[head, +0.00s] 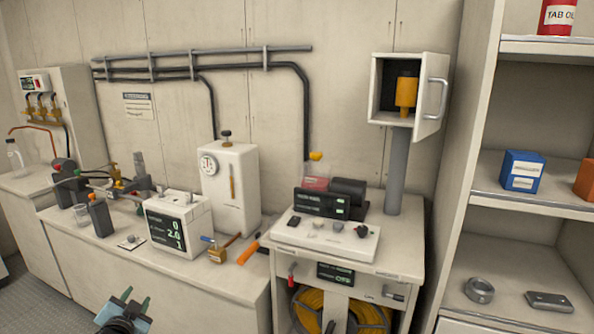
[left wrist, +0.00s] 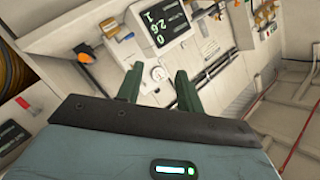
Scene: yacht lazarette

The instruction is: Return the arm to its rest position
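My left gripper (head: 134,299) shows at the bottom of the head view, left of the middle, in front of the long white counter (head: 110,262). Its two green fingers stand apart with nothing between them. In the left wrist view the fingers (left wrist: 158,88) are also spread and empty, with the counter and a display unit beyond them. Most of the left arm is out of the head view. My right gripper and arm do not show in either view.
A white display unit (head: 178,224) and a white tank (head: 231,185) stand on the counter. A cabinet with a control panel (head: 325,238) stands to the right, an open-doored box (head: 412,92) above it. Shelves (head: 530,200) line the right side. The floor (head: 35,290) shows at lower left.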

